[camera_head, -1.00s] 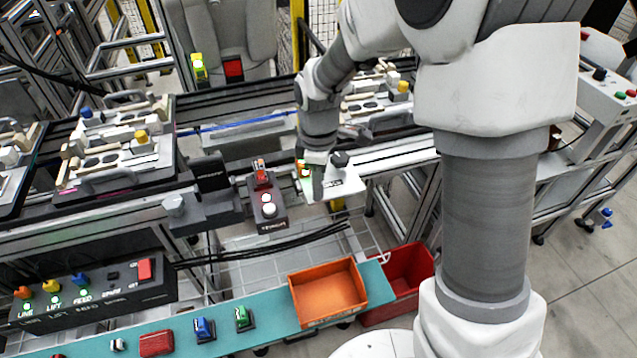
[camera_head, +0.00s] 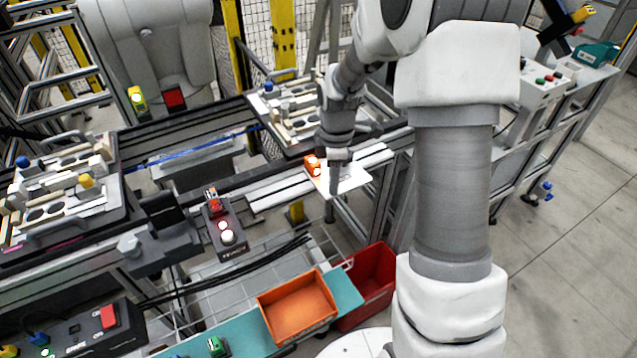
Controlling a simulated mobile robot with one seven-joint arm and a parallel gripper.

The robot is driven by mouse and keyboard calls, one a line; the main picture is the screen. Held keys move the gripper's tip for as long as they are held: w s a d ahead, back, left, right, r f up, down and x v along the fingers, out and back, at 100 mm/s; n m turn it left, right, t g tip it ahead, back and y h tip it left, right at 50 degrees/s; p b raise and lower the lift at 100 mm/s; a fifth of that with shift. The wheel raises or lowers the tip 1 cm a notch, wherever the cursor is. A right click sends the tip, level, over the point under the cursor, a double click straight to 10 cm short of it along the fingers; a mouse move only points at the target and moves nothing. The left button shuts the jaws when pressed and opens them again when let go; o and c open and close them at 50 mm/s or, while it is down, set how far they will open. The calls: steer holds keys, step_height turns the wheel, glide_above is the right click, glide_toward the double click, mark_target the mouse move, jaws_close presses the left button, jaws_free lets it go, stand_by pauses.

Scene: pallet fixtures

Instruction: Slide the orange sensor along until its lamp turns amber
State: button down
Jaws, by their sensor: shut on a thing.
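The orange sensor (camera_head: 312,163) sits at the left end of a white plate (camera_head: 352,178) on the pale rail along the front of the conveyor. A small bright lamp spot shows on its front face; it looks pale with an orange tinge, too small to be sure of the colour. My gripper (camera_head: 334,188) points down over the plate, right against the sensor's right side. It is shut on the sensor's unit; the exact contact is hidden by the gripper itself. The dark knob on the plate is hidden behind my gripper.
A dark box (camera_head: 232,243) with a red lamp and pale button stands left of the rail's bare stretch (camera_head: 285,190). A pallet (camera_head: 290,122) lies on the conveyor behind. An orange bin (camera_head: 297,308) and red crate (camera_head: 372,285) are below in front.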

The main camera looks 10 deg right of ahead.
steer(key=shift+w+d, duration=0.1)
steer(key=shift+d, duration=0.1)
steer(key=c, duration=0.7)
jaws_free()
steer(key=shift+a, duration=0.1)
step_height(320, 180, up, 18)
steer(key=shift+f+p, duration=0.25)
steer(key=shift+p, duration=0.7)
